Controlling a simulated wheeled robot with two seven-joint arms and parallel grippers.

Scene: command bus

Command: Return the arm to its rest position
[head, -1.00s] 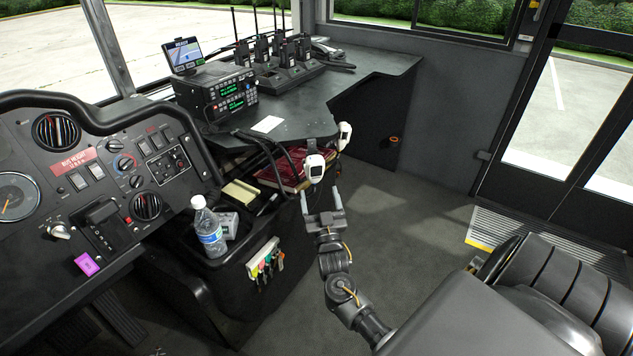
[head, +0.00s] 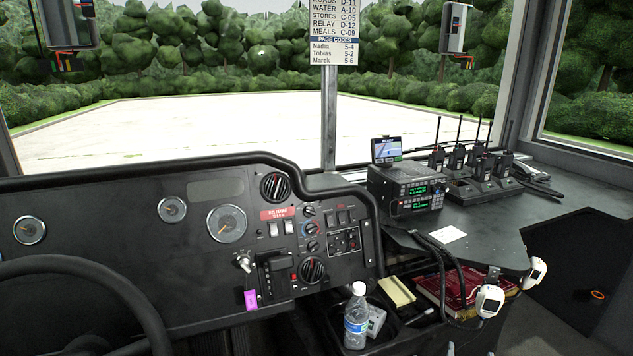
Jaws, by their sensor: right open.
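Only the two fingertips of my right gripper (head: 470,352) seem to show, small and spread apart, at the bottom edge of the head view. It is open, with nothing seen between the tips. The rest of that gripper and its arm are cut off by the frame. The tips sit below the nearer white handset (head: 490,301) in the picture and apart from it. My left gripper is not in view.
A second white handset (head: 536,273) hangs at the edge of the desk (head: 520,215). A radio unit (head: 405,188) and several walkie-talkies stand on the desk. A water bottle (head: 356,318) stands upright left of the red books (head: 445,288). The dashboard (head: 160,290) fills the left.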

